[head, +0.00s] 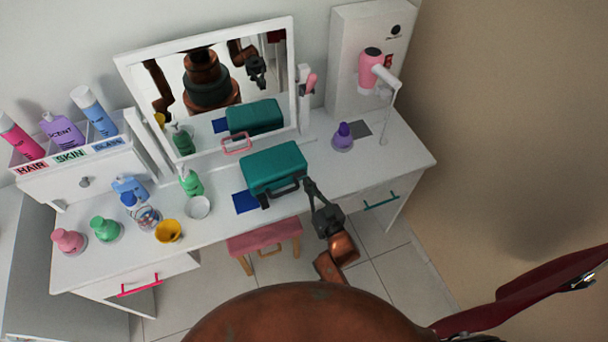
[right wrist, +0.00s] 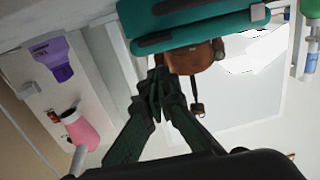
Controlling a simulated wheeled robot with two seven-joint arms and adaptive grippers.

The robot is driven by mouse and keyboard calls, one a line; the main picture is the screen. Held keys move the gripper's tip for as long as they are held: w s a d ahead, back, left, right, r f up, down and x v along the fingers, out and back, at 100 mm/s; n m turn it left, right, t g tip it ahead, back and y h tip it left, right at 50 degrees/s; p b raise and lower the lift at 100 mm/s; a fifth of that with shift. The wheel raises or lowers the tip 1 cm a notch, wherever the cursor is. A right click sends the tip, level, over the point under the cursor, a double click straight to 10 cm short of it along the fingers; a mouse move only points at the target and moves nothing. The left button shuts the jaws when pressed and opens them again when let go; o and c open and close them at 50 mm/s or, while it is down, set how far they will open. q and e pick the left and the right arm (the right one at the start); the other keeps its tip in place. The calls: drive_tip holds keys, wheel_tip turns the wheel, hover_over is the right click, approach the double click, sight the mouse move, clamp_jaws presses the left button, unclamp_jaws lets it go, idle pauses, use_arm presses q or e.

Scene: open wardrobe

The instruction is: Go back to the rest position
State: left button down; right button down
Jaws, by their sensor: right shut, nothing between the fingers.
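My left gripper is not directly in view.
A mirror (head: 172,87) stands behind. A pink stool (head: 263,237) is below the front edge.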

drive_tip(key=s, duration=0.1)
drive_tip(key=s+d+f, duration=0.1)
drive_tip(key=s, duration=0.3)
drive_tip(key=shift+d+f, duration=0.35)
